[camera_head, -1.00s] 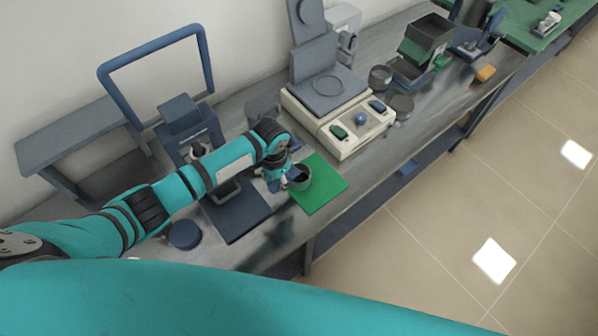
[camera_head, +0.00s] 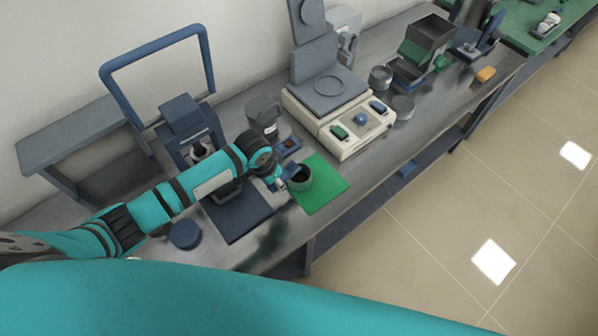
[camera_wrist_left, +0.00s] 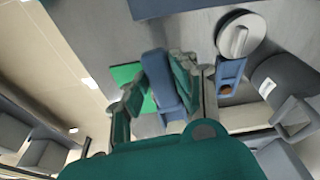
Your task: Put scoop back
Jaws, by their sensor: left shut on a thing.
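My left gripper (camera_head: 280,182) is shut on a blue scoop (camera_wrist_left: 163,82); the scoop's blue handle runs between the two fingers in the left wrist view. My right gripper is not in view.
A dark jug (camera_head: 263,117) stands behind the holder. A beige balance-like device (camera_head: 340,128) is to the right. A blue press-like device (camera_head: 186,128) and a dark blue plate (camera_head: 238,212) are to the left. The bench's front edge is close to the mat.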

